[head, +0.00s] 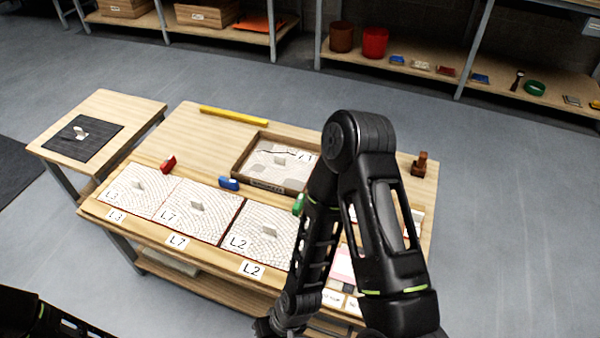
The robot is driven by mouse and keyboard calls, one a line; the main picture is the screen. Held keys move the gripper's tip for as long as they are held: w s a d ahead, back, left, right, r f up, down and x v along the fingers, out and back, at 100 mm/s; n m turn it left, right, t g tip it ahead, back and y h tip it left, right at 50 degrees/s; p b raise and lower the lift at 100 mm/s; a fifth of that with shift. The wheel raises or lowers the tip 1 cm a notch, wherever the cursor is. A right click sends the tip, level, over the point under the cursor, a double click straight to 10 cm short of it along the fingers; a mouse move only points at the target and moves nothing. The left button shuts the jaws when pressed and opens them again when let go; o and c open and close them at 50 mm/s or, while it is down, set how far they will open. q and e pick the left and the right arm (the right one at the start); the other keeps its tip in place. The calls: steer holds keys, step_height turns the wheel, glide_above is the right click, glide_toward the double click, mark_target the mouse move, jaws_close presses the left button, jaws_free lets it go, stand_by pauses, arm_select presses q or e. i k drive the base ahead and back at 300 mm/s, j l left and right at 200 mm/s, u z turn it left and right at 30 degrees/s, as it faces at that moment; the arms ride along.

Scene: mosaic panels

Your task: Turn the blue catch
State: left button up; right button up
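The blue catch (229,183) is a small block at the far edge of the row of mosaic panels, near the L7 panel (180,222) and left of the wooden tray. Nothing touches it. A red catch (168,164) lies to its left and a green catch (298,204) to its right, partly behind my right arm. My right arm bends over the right side of the table and runs down to the bottom edge; its gripper is out of the picture. Only part of my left arm shows in the bottom left corner, without its gripper.
The L3 panel (132,193) and L2 panel (258,247) flank L7. A wooden tray (238,176) with a mosaic piece stands behind. A yellow bar (233,116) lies at the back. A side table (107,105) is left. My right arm hides much of the table's right side.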

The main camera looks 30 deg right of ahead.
mark_target(230, 182)
steer(key=z, duration=1)
steer(key=j+z, duration=0.7)
steer(key=z, duration=0.2)
steer(key=j+z, duration=0.35)
steer(key=z, duration=0.15)
steer(key=k+j, duration=0.15)
steer(key=j, duration=0.2)
steer(key=k+j+z, duration=0.1)
steer(key=j, duration=0.3)
steer(key=k+j+z, duration=0.1)
steer(key=j, duration=0.25)
steer(key=k, duration=0.1)
